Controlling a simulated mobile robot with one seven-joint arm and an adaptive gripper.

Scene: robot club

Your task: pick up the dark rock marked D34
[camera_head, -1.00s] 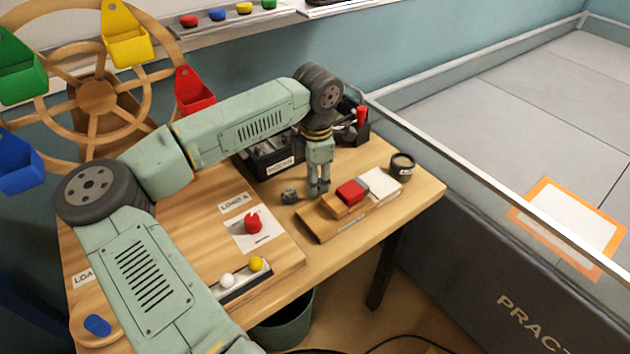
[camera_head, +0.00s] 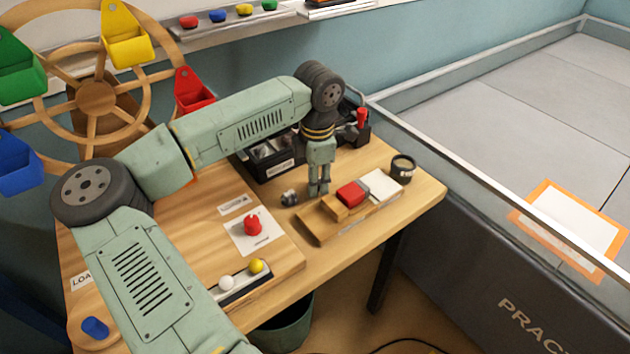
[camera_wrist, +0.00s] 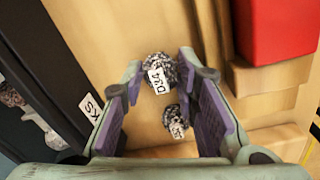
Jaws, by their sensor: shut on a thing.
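The dark speckled rock marked D34 (camera_wrist: 158,72) sits between the tips of my gripper (camera_wrist: 160,78) in the wrist view, its white label facing the camera. My gripper is shut on it, one purple pad on each side. A smaller speckled rock (camera_wrist: 176,122) with a pale label shows below it in the same view; its marking is too small to read. In the head view my gripper (camera_head: 319,193) points straight down at the table, and one dark rock (camera_head: 289,198) lies just left of it. I cannot tell whether D34 is off the table.
A wooden board with a red block (camera_head: 351,193) is close on the right of my gripper. A black bin (camera_head: 262,172) stands behind to the left, and a dark cup (camera_head: 402,168) at the right. Bare tabletop (camera_head: 290,232) lies in front.

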